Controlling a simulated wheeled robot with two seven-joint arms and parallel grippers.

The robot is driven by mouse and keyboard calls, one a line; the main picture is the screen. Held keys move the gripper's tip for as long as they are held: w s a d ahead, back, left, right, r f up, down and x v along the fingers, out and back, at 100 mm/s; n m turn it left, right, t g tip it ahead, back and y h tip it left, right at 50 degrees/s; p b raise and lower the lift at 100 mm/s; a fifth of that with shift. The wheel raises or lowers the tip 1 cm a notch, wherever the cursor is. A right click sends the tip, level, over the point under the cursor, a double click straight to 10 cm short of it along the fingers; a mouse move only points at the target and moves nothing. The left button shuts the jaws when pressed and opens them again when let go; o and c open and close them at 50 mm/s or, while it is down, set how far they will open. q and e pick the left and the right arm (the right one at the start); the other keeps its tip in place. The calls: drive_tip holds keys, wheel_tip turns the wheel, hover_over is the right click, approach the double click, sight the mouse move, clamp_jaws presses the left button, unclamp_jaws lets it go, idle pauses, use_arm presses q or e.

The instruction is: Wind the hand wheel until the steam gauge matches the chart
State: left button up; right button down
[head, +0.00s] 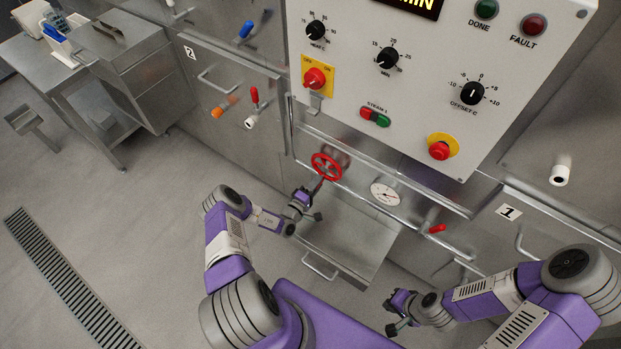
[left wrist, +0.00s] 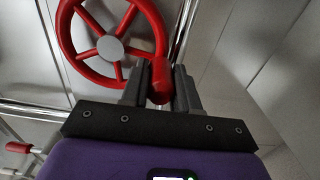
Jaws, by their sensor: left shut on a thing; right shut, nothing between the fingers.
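The red hand wheel (head: 326,167) is mounted on the steel front below the control panel, and it fills the upper left of the left wrist view (left wrist: 112,48). My left gripper (head: 317,186) is at the wheel's lower edge. In the left wrist view its fingers (left wrist: 160,85) are closed around the wheel's red handle (left wrist: 160,72). The round white steam gauge (head: 385,194) sits to the right of the wheel; its needle is too small to read. My right gripper (head: 392,314) is shut and empty, low at the right, away from the wheel. No chart can be made out.
The control panel (head: 420,90) with knobs and buttons hangs above the wheel. A steel rail (head: 390,168) runs above the gauge. A red-handled lever (head: 437,229) is right of the gauge. A steel drawer-like box (head: 345,245) is below the wheel. Open floor lies left.

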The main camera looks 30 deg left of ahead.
use_arm(q)
drive_tip(key=o, duration=1)
drive_tip(key=shift+d, duration=0.2)
drive_tip(key=shift+o, duration=0.2)
drive_tip(key=shift+s, duration=0.1)
drive_tip(key=s+p, duration=0.4)
drive_tip(key=s, duration=0.5)
drive_tip(key=shift+a, duration=0.35)
drive_tip(key=shift+w, duration=0.1)
